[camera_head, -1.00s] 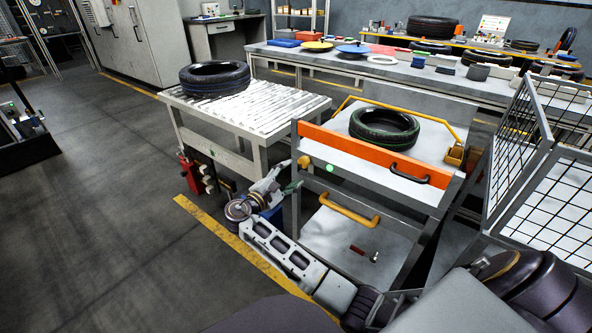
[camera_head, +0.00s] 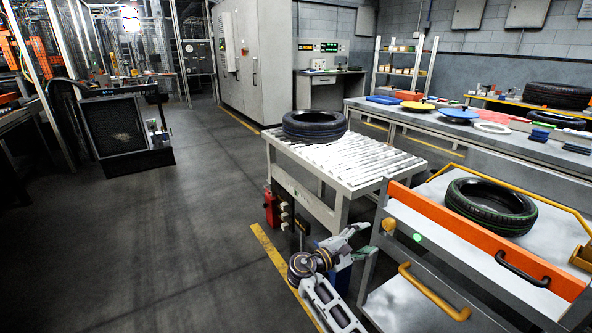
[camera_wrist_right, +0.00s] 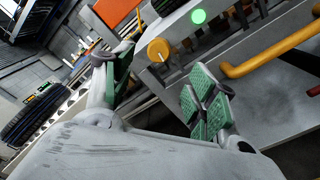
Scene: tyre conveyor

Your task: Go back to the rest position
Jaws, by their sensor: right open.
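My right gripper (camera_head: 358,243) is low in the head view, beside the near corner of the grey cart and close to the end of the roller conveyor. In the right wrist view its two green-padded fingers (camera_wrist_right: 163,78) stand apart with nothing between them. A dark tyre (camera_head: 314,126) lies flat on the roller conveyor (camera_head: 350,165). A second tyre with green marks (camera_head: 490,207) lies on top of the cart with the orange front panel (camera_head: 470,236). My left gripper is out of view.
The cart has a yellow handle (camera_head: 433,293) and a green light (camera_head: 417,238) near my right gripper. A red device (camera_head: 271,207) stands by the conveyor's leg. A long bench (camera_head: 455,134) with coloured discs stands behind. The floor (camera_head: 170,240) on the left is open.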

